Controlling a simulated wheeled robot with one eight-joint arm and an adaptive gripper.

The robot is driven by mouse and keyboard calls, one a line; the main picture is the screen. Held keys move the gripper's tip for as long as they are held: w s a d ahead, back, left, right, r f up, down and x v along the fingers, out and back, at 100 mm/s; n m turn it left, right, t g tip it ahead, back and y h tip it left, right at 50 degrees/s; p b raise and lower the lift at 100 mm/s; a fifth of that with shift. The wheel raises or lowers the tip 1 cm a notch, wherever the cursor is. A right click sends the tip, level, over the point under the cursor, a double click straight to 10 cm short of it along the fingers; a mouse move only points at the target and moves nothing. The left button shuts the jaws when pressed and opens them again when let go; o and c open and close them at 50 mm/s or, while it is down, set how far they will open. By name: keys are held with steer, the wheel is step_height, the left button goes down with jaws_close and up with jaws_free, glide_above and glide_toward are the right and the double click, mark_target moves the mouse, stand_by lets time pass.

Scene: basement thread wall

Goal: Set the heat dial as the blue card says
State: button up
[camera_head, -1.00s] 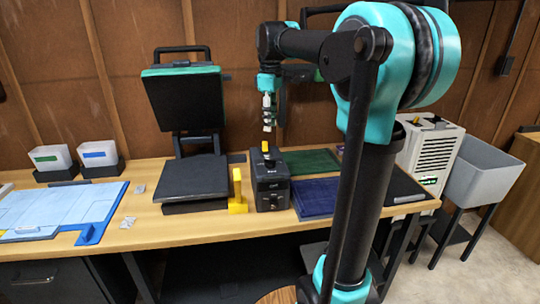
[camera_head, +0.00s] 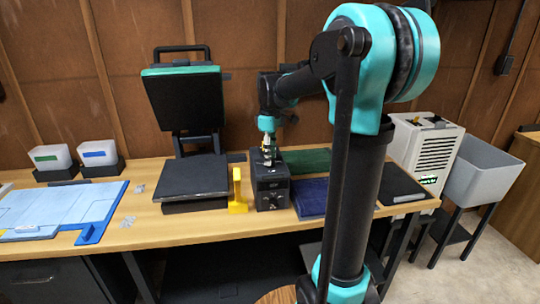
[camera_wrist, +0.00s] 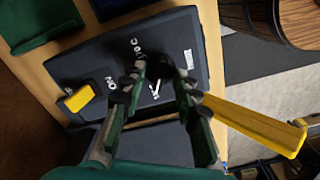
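The dark control box (camera_head: 271,193) stands on the wooden bench; it fills the middle of the wrist view (camera_wrist: 190,33). Its black heat dial (camera_wrist: 158,68) has white marks beside it, and white lettering lies on the box around it. The lettering is too small and turned to read surely, apart from an "ON" by a yellow switch (camera_wrist: 79,98). My gripper (camera_wrist: 160,92) is open, with its fingertips low over the box on either side of the dial; contact cannot be told. In the head view my gripper (camera_head: 268,152) hangs just above the box. I cannot make out the blue card.
A yellow bracket (camera_head: 237,192) stands close left of the box, beside the open heat press (camera_head: 187,176). A blue board (camera_head: 50,210) and two white bins are at the left.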

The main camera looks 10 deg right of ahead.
jaws_close()
steer(key=shift+m, duration=0.3)
steer(key=m, duration=1.1)
stand_by(0.4)
stand_by(0.4)
jaws_free()
